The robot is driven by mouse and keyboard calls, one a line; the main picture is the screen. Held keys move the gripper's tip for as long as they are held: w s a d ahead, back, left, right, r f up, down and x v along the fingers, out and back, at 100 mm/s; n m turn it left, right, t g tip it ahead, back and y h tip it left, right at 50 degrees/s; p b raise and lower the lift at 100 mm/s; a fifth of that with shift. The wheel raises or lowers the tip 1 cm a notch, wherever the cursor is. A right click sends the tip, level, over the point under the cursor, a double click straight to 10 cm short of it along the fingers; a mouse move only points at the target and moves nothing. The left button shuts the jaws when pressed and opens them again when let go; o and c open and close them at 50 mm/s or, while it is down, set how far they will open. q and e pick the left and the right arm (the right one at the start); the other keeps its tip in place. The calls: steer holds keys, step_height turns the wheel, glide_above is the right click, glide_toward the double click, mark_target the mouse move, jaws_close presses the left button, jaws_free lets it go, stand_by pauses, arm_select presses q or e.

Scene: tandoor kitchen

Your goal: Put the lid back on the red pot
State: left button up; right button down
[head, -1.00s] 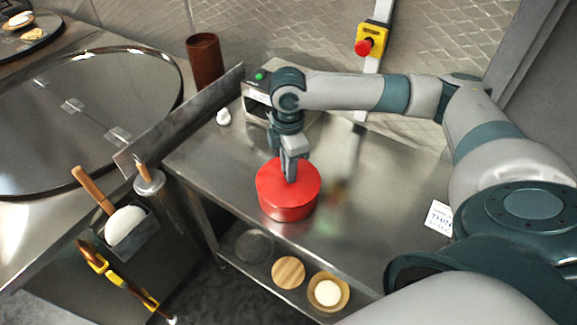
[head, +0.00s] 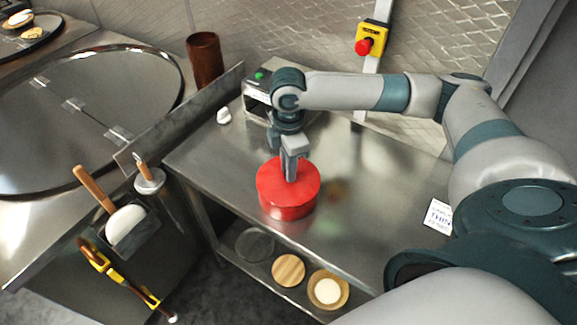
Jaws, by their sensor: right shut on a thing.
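The red pot (head: 288,208) stands on the steel table with its red lid (head: 304,180) on top. The lid looks level and covers the pot's opening; I cannot tell whether it is fully seated. My right gripper (head: 291,178) points straight down at the lid's middle and is shut on the lid's handle, which the fingers hide. My left gripper is not in view.
The steel table (head: 370,215) is clear right of the pot, up to a small printed card (head: 438,216). A dark device (head: 258,95) stands behind my right gripper. A brown cup (head: 205,60) is at the back left. A low shelf below holds a wooden disc (head: 288,270) and a bowl (head: 328,290).

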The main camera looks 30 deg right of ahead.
steer(key=shift+f+p, duration=0.15)
steer(key=shift+p, duration=0.9)
stand_by(1.0)
stand_by(0.4)
steer(key=c, duration=1.1)
jaws_free()
steer(key=shift+r+p, duration=1.3)
steer(key=shift+p, duration=0.2)
steer(key=shift+r+p, duration=0.35)
steer(key=shift+r, duration=1.85)
